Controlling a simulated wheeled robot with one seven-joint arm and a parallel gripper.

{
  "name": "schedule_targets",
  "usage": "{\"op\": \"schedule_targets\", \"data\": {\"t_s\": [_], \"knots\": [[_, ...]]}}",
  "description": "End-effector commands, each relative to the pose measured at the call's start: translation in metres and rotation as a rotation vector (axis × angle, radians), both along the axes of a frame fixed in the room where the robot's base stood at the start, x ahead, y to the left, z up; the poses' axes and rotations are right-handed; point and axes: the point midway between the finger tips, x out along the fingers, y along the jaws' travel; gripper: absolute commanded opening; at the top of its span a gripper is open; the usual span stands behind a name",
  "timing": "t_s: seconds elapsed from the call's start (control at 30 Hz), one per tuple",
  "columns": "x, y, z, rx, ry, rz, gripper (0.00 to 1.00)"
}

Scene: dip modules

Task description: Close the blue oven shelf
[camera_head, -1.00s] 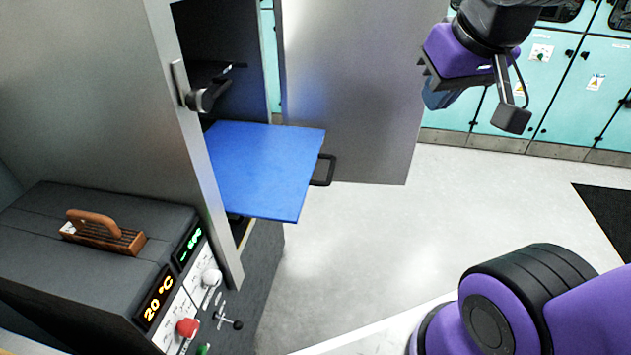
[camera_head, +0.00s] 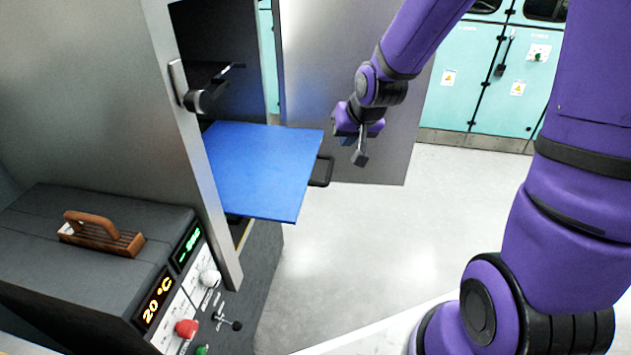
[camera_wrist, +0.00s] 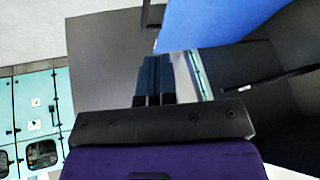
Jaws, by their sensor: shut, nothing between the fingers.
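The blue shelf (camera_head: 262,168) sticks out of the grey oven (camera_head: 100,100) through its open front. A black handle (camera_head: 322,171) is on the shelf's outer edge. My gripper (camera_head: 360,158) is shut and empty, up and to the right of the handle in the head view, apart from the shelf as far as I can tell. In the wrist view my fingers (camera_wrist: 154,75) lie side by side, with the blue shelf (camera_wrist: 215,35) at the upper right and part of the dark handle (camera_wrist: 152,14) at the top.
The oven door (camera_head: 345,90) stands open behind the shelf. A control box (camera_head: 95,240) with knobs and a 20 °C display is at the lower left. Teal cabinets (camera_head: 480,90) line the back. The pale floor (camera_head: 370,240) right of the shelf is clear.

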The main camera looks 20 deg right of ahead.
Motion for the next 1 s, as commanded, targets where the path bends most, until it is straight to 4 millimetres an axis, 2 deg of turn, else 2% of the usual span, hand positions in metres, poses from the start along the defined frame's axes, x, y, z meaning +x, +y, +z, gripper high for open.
{"op": "schedule_targets", "data": {"t_s": [0.03,0.1,0.4,0.5,0.87,1.0], "knots": [[0.006,0.001,-0.016,0.024,0.004,-0.011,0.0],[0.015,0.002,-0.033,0.055,-0.003,-0.027,0.0],[0.04,0.012,-0.101,0.201,-0.036,-0.112,0.0],[0.044,0.014,-0.114,0.235,-0.045,-0.137,0.0],[0.054,0.02,-0.134,0.268,-0.056,-0.16,0.0],[0.064,0.024,-0.149,0.267,-0.055,-0.16,0.0]]}}
